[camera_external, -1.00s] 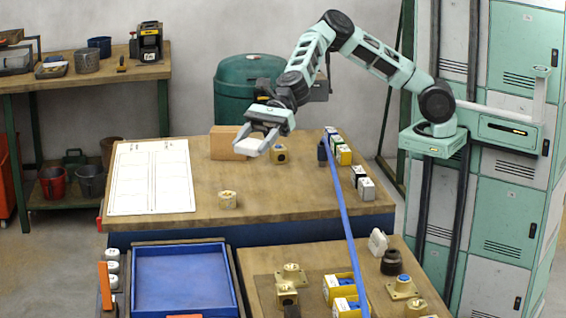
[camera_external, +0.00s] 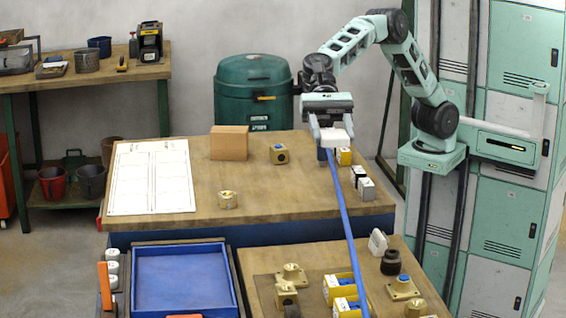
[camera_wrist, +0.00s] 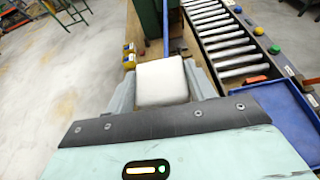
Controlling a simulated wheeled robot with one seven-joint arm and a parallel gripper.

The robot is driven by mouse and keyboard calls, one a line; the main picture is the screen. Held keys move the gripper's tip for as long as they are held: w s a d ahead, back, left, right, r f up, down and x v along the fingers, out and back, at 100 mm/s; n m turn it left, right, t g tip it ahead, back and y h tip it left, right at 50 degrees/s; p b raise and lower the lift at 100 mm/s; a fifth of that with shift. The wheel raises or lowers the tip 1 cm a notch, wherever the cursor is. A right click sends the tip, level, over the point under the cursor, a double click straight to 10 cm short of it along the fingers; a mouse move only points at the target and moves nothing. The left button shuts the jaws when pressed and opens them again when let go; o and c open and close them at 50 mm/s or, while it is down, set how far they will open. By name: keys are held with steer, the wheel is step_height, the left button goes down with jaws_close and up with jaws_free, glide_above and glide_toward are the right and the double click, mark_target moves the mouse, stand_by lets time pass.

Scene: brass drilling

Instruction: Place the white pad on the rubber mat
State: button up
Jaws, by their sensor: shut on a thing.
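The white pad (camera_external: 338,137) is a small white block with rounded corners, held between the fingers of my gripper (camera_external: 334,130). In the wrist view the pad (camera_wrist: 162,82) fills the gap between both fingers. It is in the air above the right part of the wooden bench, close to the upper end of a long blue strip (camera_external: 345,215).
A blue tray (camera_external: 185,245) lies front left. The bench (camera_external: 270,195) holds a white sheet (camera_external: 150,205), a cardboard box (camera_external: 229,143) and brass fittings. Small blocks (camera_external: 362,182) line its right edge. Several fittings crowd the front right table. The bench's middle is mostly clear.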

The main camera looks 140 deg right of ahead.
steer(key=shift+s+a+r+n, duration=0.15)
steer(key=shift+a+r, duration=0.05)
steer(key=shift+a, duration=0.2)
steer(key=shift+s+a+r+n, duration=0.1)
steer(key=shift+a+r+n, duration=0.05)
steer(key=shift+a, duration=0.25)
steer(key=f, duration=3.5)
steer(key=shift+d+f, duration=0.2)
steer(key=shift+f, duration=0.05)
steer(key=shift+f, duration=0.15)
steer(key=o, duration=1)
